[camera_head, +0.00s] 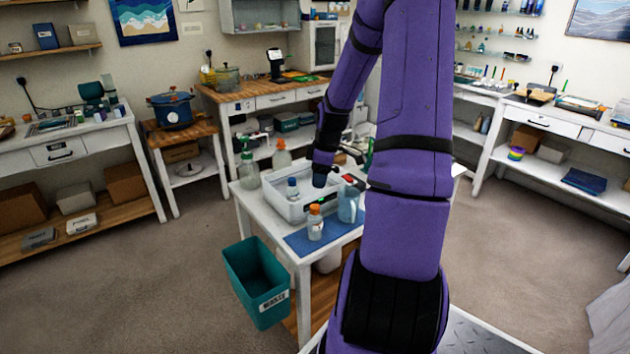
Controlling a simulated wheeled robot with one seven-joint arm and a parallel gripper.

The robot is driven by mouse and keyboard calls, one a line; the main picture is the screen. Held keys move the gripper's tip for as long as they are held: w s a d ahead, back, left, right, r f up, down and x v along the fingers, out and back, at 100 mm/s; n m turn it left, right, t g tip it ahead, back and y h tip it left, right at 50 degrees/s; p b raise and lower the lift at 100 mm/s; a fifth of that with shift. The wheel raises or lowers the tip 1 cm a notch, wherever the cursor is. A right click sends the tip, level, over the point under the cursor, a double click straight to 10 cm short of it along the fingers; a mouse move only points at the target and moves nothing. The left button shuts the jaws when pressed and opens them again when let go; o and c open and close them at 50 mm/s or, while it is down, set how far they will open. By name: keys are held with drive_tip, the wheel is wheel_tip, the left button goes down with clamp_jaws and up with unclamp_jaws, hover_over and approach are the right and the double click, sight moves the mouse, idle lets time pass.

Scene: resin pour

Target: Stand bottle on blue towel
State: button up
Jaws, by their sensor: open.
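A clear bottle with an orange cap (315,224) stands upright, apparently on the blue towel (298,242) at the front of the white table. A second, blue-capped bottle (292,189) stands in the white tray (273,200) behind it. My gripper (319,183) points down over the right part of the tray, to the right of the blue-capped bottle and apart from it. It is open, with nothing seen in it. Its fingertips are small and dark, and hard to make out. My purple arm hides the right part of the table.
A blue jug (348,205) stands right of the orange-capped bottle. A spray bottle (248,168) and another orange-topped bottle (282,156) stand at the table's back left. A teal waste bin (258,282) is at the table's left side. The floor to the left is clear.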

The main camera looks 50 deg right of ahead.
drive_tip(key=s+a+r+m+h, duration=0.3)
drive_tip(key=a+r, duration=1.6)
drive_tip(key=a, duration=0.1)
drive_tip(key=s+a+r+m+t+y, duration=0.1)
drive_tip(key=s+a+r, duration=0.3)
drive_tip(key=s+a, duration=0.2)
drive_tip(key=s+a+r+m+t+y, duration=0.1)
drive_tip(key=s+a+r, duration=0.3)
drive_tip(key=s, duration=0.4)
drive_tip(key=shift+a+m+t, duration=0.6)
drive_tip(key=shift+a+t, duration=0.2)
drive_tip(key=shift+a, duration=0.1)
